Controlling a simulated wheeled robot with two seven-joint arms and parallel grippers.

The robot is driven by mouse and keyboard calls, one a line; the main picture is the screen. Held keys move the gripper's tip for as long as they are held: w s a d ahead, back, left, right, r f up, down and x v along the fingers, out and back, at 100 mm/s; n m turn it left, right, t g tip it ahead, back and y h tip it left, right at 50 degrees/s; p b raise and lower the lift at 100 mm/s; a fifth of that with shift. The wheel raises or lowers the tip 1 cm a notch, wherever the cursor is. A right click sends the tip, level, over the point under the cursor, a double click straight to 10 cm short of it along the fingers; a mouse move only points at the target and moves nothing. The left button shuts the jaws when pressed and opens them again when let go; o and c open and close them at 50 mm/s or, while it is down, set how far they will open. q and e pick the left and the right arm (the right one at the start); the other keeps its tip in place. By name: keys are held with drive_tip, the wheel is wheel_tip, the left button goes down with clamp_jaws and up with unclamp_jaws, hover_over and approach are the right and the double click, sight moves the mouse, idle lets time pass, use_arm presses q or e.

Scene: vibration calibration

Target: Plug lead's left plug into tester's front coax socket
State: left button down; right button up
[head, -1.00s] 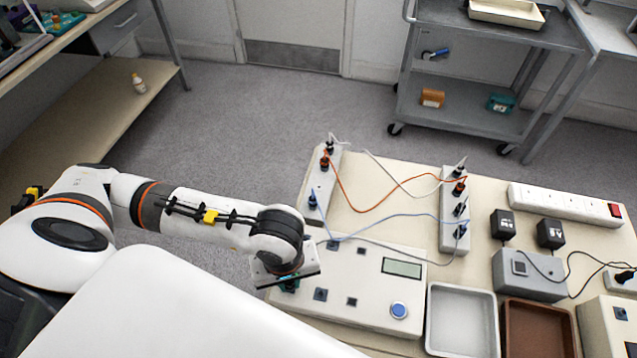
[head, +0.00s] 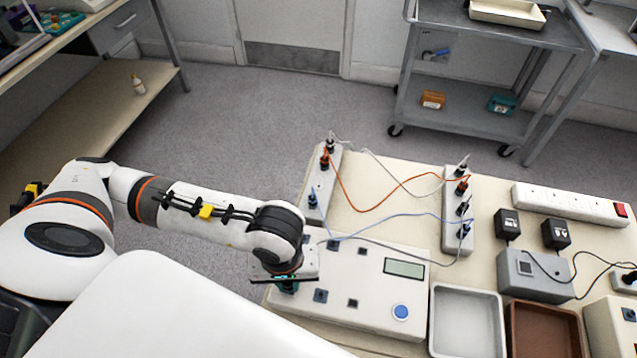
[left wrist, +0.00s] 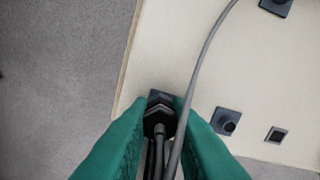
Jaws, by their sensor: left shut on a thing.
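The tester (head: 375,295) is a pale box with a display and a blue button. My left gripper (head: 288,287) is at its left edge, fingers pointing down. In the left wrist view the green fingers (left wrist: 160,135) are shut on a black hex-bodied plug (left wrist: 160,117), the lead's left plug. A dark square socket plate (left wrist: 161,94) lies right behind the plug, at the panel's left edge. The plug overlaps it; I cannot tell how deep it sits. The grey lead (left wrist: 205,55) curves up from between the fingers. My right gripper is not in view.
Other sockets (left wrist: 226,121) and (left wrist: 276,134) sit right of the plug on the panel. Two socket strips (head: 320,185) and (head: 458,215) with orange, white and blue leads stand behind the tester. A grey tray (head: 435,335) and a brown tray (head: 515,335) stand to the right.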

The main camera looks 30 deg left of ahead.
use_arm(q)
drive_tip(key=shift+m+b, duration=1.9)
drive_tip(key=shift+m, duration=0.2)
drive_tip(key=shift+m, duration=0.7)
drive_tip(key=m, duration=0.4)
drive_tip(key=c, duration=1.3)
unclamp_jaws()
drive_tip(key=shift+o, duration=0.2)
drive_tip(key=shift+r+p, duration=2.5)
